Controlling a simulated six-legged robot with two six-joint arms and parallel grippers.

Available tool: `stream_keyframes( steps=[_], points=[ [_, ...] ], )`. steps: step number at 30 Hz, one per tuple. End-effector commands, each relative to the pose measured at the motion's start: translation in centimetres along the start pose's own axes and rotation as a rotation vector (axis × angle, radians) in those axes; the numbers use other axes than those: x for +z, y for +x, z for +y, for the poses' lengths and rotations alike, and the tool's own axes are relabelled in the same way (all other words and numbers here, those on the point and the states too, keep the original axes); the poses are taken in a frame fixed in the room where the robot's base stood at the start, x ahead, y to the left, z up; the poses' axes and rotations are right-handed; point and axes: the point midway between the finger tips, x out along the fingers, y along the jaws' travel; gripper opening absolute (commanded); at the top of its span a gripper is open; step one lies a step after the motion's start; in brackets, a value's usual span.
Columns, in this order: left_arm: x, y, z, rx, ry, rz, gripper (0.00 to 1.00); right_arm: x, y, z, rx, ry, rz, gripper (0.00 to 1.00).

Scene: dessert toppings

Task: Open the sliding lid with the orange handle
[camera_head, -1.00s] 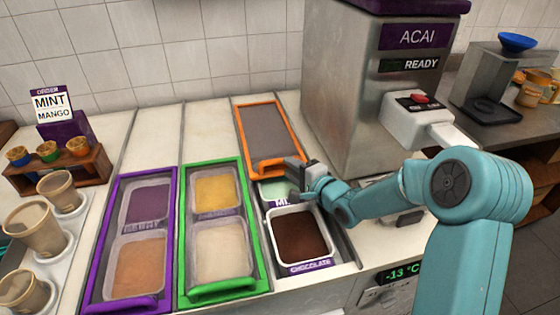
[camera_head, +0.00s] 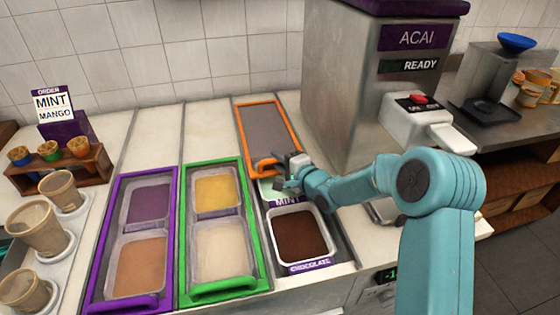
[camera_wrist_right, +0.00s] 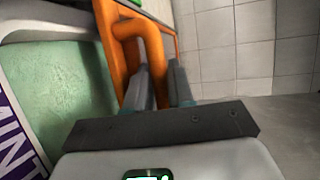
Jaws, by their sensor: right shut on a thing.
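The sliding lid with the orange handle (camera_head: 268,130) is a grey panel in an orange frame, lying toward the back of the right-hand topping bay. Its orange handle (camera_head: 264,166) is at the near end and also shows in the wrist view (camera_wrist_right: 128,28). My right gripper (camera_head: 284,168) is shut on this handle, with its fingers (camera_wrist_right: 164,82) at the bar. In front of the lid, the chocolate tub (camera_head: 300,234) is uncovered. Part of the pale green mint tub (camera_wrist_right: 65,90) is uncovered, the rest hidden by lid and gripper. My left gripper is not in view.
Green-framed (camera_head: 248,220) and purple-framed (camera_head: 105,240) lids cover the tubs to the left. The acai machine (camera_head: 345,90) stands close at the right of the orange lid. Cups (camera_head: 38,227) and an order sign (camera_head: 53,105) are at the far left.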

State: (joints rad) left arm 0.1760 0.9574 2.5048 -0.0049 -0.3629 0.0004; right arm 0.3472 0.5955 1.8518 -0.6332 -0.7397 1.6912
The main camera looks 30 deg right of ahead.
Motion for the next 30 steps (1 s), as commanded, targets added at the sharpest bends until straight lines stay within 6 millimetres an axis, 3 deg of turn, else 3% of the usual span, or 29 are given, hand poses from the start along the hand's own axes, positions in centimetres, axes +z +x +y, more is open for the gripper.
stream_keyframes(
  steps=[12,25,26,30],
  points=[
    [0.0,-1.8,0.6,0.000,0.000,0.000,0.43,-2.7,6.9,-1.8,-0.003,-0.001,-0.002,0.00],
    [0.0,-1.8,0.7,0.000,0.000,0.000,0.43,-3.2,7.8,-1.8,-0.002,-0.001,0.000,0.00],
    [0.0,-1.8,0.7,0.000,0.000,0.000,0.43,-3.2,7.8,-1.8,-0.002,-0.001,0.000,0.26],
    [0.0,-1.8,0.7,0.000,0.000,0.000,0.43,-3.2,7.8,-1.8,-0.002,-0.001,0.000,0.28]
  ],
)
